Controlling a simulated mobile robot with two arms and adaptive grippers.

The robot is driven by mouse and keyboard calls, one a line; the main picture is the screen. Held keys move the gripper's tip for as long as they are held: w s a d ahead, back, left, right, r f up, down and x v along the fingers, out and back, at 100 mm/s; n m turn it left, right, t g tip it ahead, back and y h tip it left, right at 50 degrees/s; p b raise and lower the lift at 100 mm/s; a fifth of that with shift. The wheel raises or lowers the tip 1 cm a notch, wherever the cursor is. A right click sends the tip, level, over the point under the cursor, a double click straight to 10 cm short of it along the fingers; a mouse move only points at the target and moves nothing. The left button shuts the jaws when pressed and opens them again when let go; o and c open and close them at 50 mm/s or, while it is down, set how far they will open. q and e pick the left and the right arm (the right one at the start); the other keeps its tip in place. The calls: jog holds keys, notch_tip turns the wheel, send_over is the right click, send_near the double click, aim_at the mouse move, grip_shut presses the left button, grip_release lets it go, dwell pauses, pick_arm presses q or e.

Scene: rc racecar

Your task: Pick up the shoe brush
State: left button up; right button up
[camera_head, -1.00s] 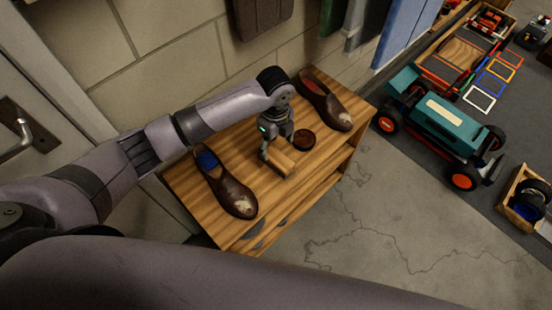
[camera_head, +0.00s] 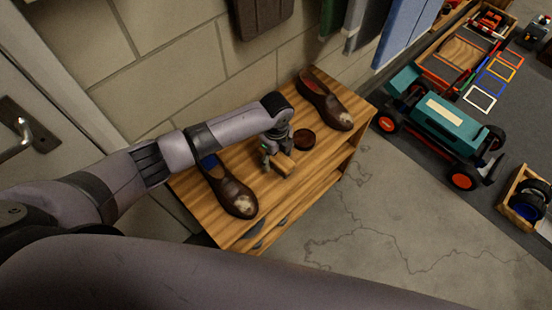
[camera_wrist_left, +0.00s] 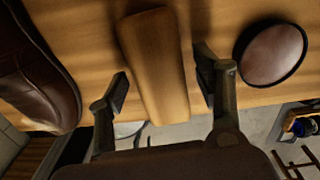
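The shoe brush (camera_head: 285,166) is a light wooden block lying on the wooden shelf top (camera_head: 246,238) between two brown shoes. It also shows in the left wrist view (camera_wrist_left: 155,60), running lengthwise between the fingers. My left gripper (camera_head: 277,150) is over the brush, pointing down. In the left wrist view my left gripper (camera_wrist_left: 162,88) is open, one finger on each side of the brush, with gaps visible on both sides. The brush's underside is hidden. My right gripper is not in view.
One brown shoe (camera_head: 233,192) lies left of the brush, another (camera_head: 328,102) behind and right. A round tin (camera_head: 304,139) stands close to the brush's right, near one finger. The wall is behind; a teal car (camera_head: 438,118) sits at right beyond bare floor.

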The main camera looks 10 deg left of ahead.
aim_at(276, 157)
pick_arm(q)
jog(key=c, duration=1.1)
jog(key=shift+r, duration=0.15)
notch_tip(276, 157, up, 20)
jog(key=shift+f+p, duration=0.1)
jog(key=shift+p, duration=0.25)
